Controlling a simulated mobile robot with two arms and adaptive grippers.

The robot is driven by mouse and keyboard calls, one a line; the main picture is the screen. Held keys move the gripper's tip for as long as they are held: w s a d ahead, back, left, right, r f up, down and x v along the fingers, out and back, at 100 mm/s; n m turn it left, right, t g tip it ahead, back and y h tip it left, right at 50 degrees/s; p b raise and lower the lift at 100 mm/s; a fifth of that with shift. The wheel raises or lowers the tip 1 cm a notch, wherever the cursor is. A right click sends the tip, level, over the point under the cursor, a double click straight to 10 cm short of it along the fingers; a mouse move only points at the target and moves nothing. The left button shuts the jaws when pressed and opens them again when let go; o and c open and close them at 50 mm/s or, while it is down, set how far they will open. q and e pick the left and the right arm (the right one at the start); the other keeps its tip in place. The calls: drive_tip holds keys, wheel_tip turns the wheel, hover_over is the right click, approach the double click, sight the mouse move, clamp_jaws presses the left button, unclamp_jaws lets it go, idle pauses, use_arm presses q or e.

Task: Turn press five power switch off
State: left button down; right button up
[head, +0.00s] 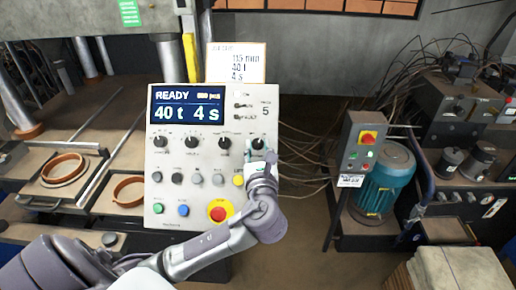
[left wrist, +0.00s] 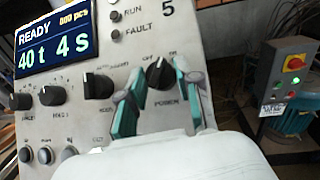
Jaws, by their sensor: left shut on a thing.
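The press control panel (head: 212,185) is a light grey box with a lit display (head: 187,107) reading READY, 40 t, 4 s, and a number 5 on its face. The power switch (left wrist: 158,73), a black rotary knob marked OFF and ON, is at the right end of the knob row. Its pointer line seems to lean towards ON. In the head view the power switch (head: 258,143) is partly covered by my left gripper (head: 259,152). The teal finger pads of my left gripper (left wrist: 158,98) are on both sides of the knob, shut on it. My right gripper is out of view.
Other black knobs (head: 196,143) sit left of the power switch, above small buttons. A red emergency button (head: 219,211) is low on the panel, close to my forearm. A grey switch box (head: 361,145) and teal motor (head: 385,183) stand to the right, with loose cables between.

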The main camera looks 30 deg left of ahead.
use_arm(q)
drive_tip(key=n+g+y, duration=0.1)
drive_tip(key=n, duration=0.1)
drive_tip(key=n+g+y, duration=0.1)
drive_tip(key=n+g, duration=0.1)
drive_tip(key=n, duration=0.1)
drive_tip(key=n+g, duration=0.2)
drive_tip(key=n, duration=0.1)
drive_tip(key=shift+w+d+y, duration=0.25)
drive_tip(key=shift+d+y, duration=0.05)
drive_tip(key=shift+y, duration=0.1)
drive_tip(key=n+g, duration=0.1)
drive_tip(key=n, duration=0.1)
drive_tip(key=n+g, duration=0.1)
drive_tip(key=n, duration=0.1)
drive_tip(key=n+g, duration=0.2)
drive_tip(key=shift+w+r+n, duration=0.2)
drive_tip(key=shift+r+n, duration=0.05)
drive_tip(key=shift+n, duration=0.05)
drive_tip(key=shift+g, duration=0.3)
drive_tip(key=c, duration=0.8)
unclamp_jaws()
wheel_tip(320, 180, up, 10)
